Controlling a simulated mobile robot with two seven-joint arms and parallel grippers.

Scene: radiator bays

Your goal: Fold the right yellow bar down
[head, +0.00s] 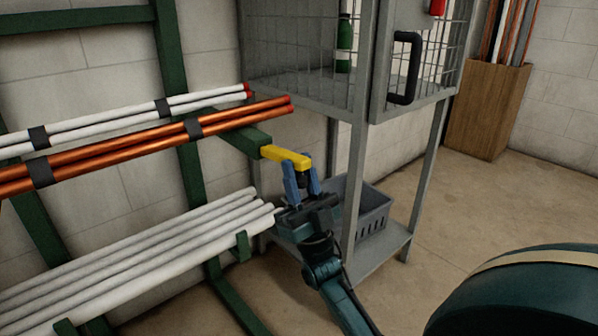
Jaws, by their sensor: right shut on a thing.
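The yellow bar (286,157) sits at the end of a green rack arm (244,138), in the middle of the head view. It points out to the right, nearly in line with the arm and tilted slightly down in the picture. My right gripper (303,172) comes up from below with its blue fingers at the bar's outer end. It is shut on the bar there, though the exact contact is partly hidden. My left gripper is not in the view.
Copper pipes (120,147) and white pipes (125,122) lie on the rack just left of the bar. More white pipes (140,250) lie lower. A grey wire cage (353,150) with a grey crate (372,225) on its shelf stands close behind my right gripper.

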